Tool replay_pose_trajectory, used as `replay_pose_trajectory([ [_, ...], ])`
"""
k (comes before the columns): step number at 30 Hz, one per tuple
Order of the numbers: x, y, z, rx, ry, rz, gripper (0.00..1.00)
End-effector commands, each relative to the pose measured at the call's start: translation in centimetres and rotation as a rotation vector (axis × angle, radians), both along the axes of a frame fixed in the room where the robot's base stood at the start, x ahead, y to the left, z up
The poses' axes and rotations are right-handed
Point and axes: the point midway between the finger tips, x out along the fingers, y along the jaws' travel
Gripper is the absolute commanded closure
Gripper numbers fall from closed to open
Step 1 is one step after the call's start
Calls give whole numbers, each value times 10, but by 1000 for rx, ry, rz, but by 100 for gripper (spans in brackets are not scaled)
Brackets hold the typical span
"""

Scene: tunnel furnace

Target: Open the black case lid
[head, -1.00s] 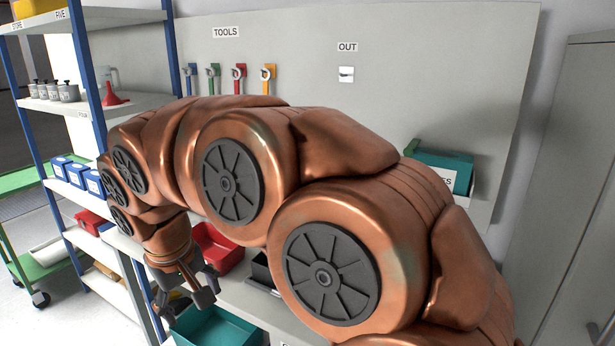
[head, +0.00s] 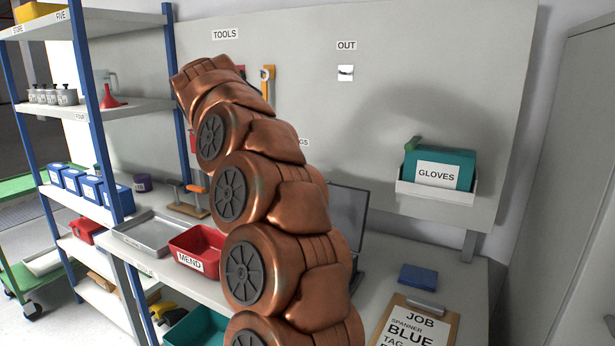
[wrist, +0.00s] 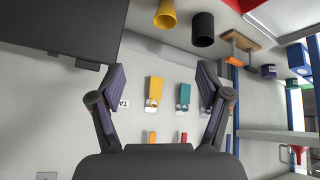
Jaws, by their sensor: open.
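The black case is mostly hidden behind my arm in the head view. Its dark lid (head: 349,212) shows as a panel standing raised to the right of my arm. In the wrist view a large dark panel, which looks like the case lid (wrist: 60,28), fills the upper left corner, near the left finger. I cannot tell whether they touch. My gripper (wrist: 157,82) is open with nothing between its fingers. In the head view my gripper is hidden behind my raised arm.
A red MEND bin (head: 198,250) and a grey tray (head: 147,232) sit left of my arm. A clipboard (head: 415,322), blue block (head: 418,277) and GLOVES box (head: 440,170) are at right. Yellow (wrist: 155,90) and teal (wrist: 183,97) tags hang beyond my fingers.

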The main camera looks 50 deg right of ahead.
Motion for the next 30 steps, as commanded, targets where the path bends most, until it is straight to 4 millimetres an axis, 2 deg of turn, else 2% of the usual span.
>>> replay_pose_trajectory([
  [1, -1, -17, -2, -10, -20, -51, 23],
  [6, -15, -72, 3, -46, -80, -226, 23],
  [12, -41, -122, 7, -87, -136, -405, 23],
  [15, -51, -137, 9, -101, -156, -463, 23],
  [19, -58, -145, 11, -111, -165, -497, 23],
  [25, -58, -151, 6, -111, -165, -502, 23],
  [30, -56, -165, -8, -111, -167, -500, 23],
])
